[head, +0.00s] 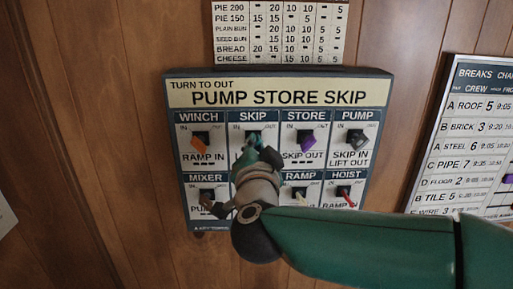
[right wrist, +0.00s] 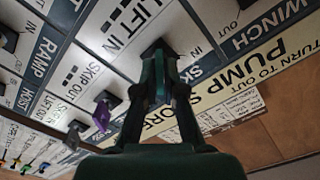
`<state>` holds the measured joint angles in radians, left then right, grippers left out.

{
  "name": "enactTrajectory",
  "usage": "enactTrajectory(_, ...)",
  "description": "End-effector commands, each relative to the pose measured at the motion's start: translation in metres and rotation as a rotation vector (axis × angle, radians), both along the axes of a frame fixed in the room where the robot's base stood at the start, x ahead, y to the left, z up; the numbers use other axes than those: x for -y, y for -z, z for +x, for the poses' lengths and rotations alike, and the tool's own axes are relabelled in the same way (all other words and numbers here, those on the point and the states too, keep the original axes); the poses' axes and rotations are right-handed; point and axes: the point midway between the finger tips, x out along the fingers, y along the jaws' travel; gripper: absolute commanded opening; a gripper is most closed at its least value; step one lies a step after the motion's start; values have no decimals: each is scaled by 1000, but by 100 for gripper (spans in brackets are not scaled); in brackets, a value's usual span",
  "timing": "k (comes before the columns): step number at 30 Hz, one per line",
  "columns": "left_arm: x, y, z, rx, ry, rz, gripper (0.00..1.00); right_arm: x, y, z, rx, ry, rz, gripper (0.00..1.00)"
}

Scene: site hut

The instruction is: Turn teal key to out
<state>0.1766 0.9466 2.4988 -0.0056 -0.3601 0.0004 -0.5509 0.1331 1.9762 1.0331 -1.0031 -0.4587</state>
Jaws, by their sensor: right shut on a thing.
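The key panel (head: 280,99) hangs on the wall, headed "TURN TO OUT" and "PUMP STORE SKIP". The teal key (head: 253,139) sits in the SKIP switch, second in the top row. My right gripper (head: 249,154) is shut on it from below; the right wrist view also shows my gripper (right wrist: 159,70) closed around the key at the panel face. The fingers cover most of the key, so whether it points to IN or OUT cannot be told. My left gripper is not in view.
An orange key (head: 199,145) is left of the teal one and a purple key (head: 307,143) right of it, close to my fingers. A red key (head: 347,199) is at HOIST. My right arm hides part of the lower row. A breaks chart (head: 479,75) hangs at right.

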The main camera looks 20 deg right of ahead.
Motion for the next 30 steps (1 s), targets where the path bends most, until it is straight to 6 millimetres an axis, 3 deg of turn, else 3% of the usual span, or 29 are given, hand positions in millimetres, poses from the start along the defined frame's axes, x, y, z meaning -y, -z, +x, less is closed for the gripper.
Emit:
enactTrajectory(5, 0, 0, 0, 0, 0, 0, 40, 2, -2, 0, 5, 7, 4, 0)
enactTrajectory(6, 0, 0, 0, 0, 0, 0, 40, 2, -2, 0, 5, 7, 4, 10)
enactTrajectory(9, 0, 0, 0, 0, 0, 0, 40, 2, -1, 0, 4, 6, 3, 26)
enactTrajectory(11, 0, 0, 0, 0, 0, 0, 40, 2, -1, 0, 3, 6, 2, 33)
enactTrajectory(23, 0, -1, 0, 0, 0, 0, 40, -1, -1, -6, 1, 1, 1, 33)
enactTrajectory(30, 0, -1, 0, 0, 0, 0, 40, -12, -1, -41, 2, -3, 3, 33)
